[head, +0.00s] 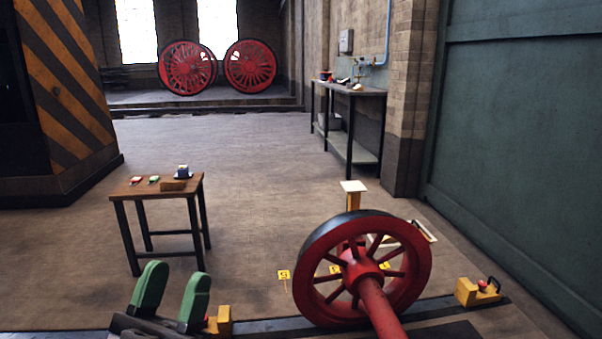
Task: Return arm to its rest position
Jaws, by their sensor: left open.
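My left gripper (173,285) shows at the bottom left, with two green fingers pointing up and a clear gap between them. It is open, and I see nothing between the fingers. The rest of my left arm is mostly below the picture edge. My right gripper is not in view. A large red spoked wheel (312,257) with a dark rim stands to the right of my left gripper, apart from it. Its red axle (378,305) runs toward me.
A yellow block (224,320) sits close to the right of my left gripper, partly hidden. Another yellow block (468,292) stands right of the wheel. A small wooden table (140,191) with small items stands beyond the gripper. Open floor lies behind; a green door (520,140) is at right.

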